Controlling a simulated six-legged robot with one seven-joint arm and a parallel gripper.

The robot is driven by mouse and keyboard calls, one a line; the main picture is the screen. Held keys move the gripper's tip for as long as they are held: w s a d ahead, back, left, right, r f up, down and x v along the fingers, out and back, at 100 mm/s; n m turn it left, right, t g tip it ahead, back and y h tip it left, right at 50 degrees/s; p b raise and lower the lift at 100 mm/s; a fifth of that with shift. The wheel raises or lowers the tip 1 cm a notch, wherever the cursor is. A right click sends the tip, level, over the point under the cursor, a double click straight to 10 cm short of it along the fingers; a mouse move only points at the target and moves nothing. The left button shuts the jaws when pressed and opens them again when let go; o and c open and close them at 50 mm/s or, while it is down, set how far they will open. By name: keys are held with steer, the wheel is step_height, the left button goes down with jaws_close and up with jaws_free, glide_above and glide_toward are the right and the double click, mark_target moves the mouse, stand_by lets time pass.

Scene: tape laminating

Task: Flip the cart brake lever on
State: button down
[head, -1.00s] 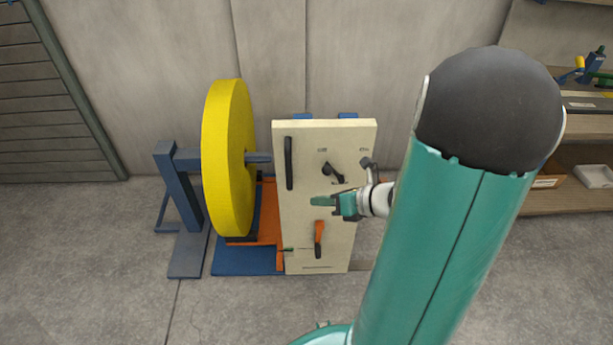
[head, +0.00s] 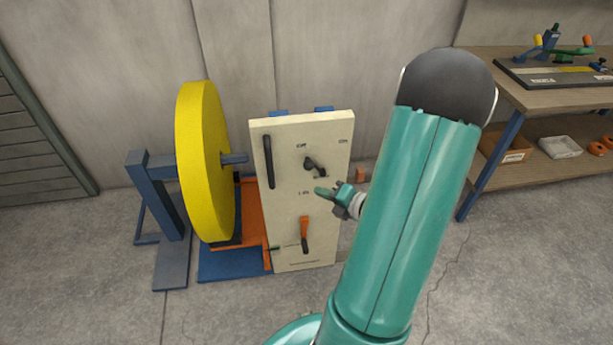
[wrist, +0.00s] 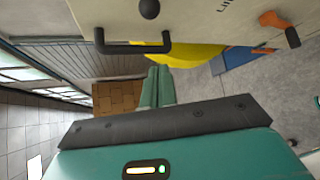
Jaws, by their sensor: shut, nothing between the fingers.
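The cream cart panel (head: 285,225) stands upright in the head view and bears two levers. A black lever (head: 314,166) sits on its upper half, between two small labels that look like OFF and ON. I cannot tell for certain which is the brake lever. My gripper (head: 319,191) is in front of the panel, below and slightly right of the black lever, apparently touching neither. In the wrist view its green fingers (wrist: 157,87) are together and empty. The orange lever (wrist: 274,20) shows there at upper right.
A black bar handle (head: 268,161) runs up the panel's left side; it also shows in the wrist view (wrist: 133,47). A large yellow wheel (head: 205,165) on a blue stand is left of the panel. A wooden workbench (head: 530,95) stands right.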

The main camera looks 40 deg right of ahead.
steer(key=w+d+f, duration=0.1)
steer(key=w+d, duration=0.1)
steer(key=w, duration=0.7)
steer(key=shift+d+f, duration=0.2)
steer(key=shift+d, duration=0.05)
steer(key=shift+w, duration=0.1)
steer(key=shift+s+d+r, duration=0.2)
stand_by(0.4)
